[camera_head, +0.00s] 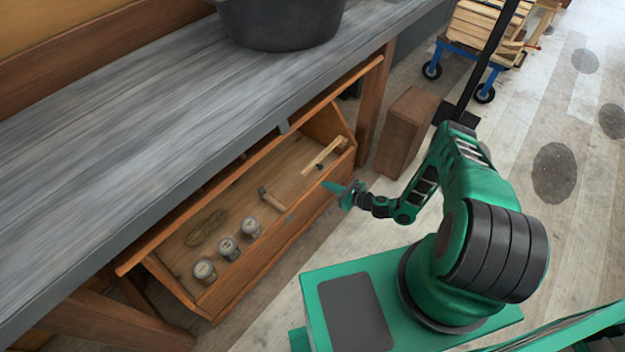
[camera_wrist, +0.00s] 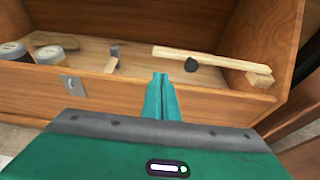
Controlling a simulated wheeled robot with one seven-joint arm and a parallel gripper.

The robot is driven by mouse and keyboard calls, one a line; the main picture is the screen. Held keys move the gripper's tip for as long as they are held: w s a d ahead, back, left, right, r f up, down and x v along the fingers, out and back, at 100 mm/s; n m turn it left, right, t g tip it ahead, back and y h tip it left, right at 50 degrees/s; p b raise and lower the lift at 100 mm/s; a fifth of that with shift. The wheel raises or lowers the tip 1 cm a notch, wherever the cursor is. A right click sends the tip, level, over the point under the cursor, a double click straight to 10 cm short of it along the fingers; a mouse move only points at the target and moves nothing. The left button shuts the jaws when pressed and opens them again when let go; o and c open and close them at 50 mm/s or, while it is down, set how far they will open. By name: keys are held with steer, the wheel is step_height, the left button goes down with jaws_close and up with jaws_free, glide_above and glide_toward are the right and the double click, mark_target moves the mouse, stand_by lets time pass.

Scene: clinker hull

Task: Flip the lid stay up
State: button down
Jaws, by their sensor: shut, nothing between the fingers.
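The lid stay appears to be the pale wooden bar (camera_head: 322,154) lying low at the right end of an open wooden chest (camera_head: 285,226). In the wrist view the bar (camera_wrist: 205,57) runs nearly level, with a small block at its right end by the chest's end wall. A dark knob (camera_wrist: 191,65) shows just below the bar. My gripper (camera_head: 328,185) is shut and empty at the chest's front edge. In the wrist view its green fingertips (camera_wrist: 160,76) are together, below the bar's left part and apparently apart from it.
Several jars (camera_head: 228,248), a brush-like brown item (camera_head: 207,227) and a hammer-like tool (camera_head: 271,199) are in the chest. A grey bench top (camera_head: 130,130) overhangs it, bearing a dark tub (camera_head: 280,22). A metal latch plate (camera_wrist: 72,85) is on the front wall. A brown block (camera_head: 405,130) stands right.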

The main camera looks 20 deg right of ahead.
steer(key=x, duration=1)
